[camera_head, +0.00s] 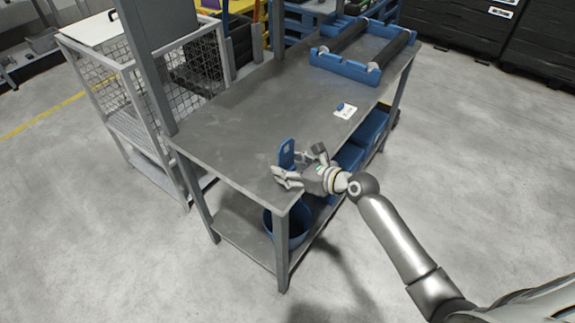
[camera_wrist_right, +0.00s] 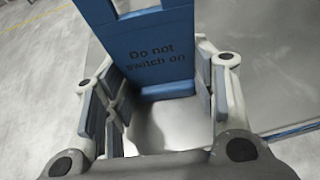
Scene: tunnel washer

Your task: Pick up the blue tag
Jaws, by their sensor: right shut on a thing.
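The blue tag (camera_head: 286,154) stands upright at the near corner of the grey metal table (camera_head: 230,125). In the right wrist view the blue tag (camera_wrist_right: 155,50) reads "Do not switch on" and has an opening near its top. My right gripper (camera_head: 298,166) is shut on the tag, with a finger on each side of it; it also shows in the right wrist view (camera_wrist_right: 160,85). I cannot tell whether the tag's lower end touches the tabletop. My left gripper is not in view.
A blue roller frame (camera_head: 345,68) lies at the table's far end. A small white card with a blue part (camera_head: 345,111) lies near the right edge. Blue bins (camera_head: 350,157) and a blue bucket (camera_head: 298,228) are below. A wire cage (camera_head: 190,75) stands left.

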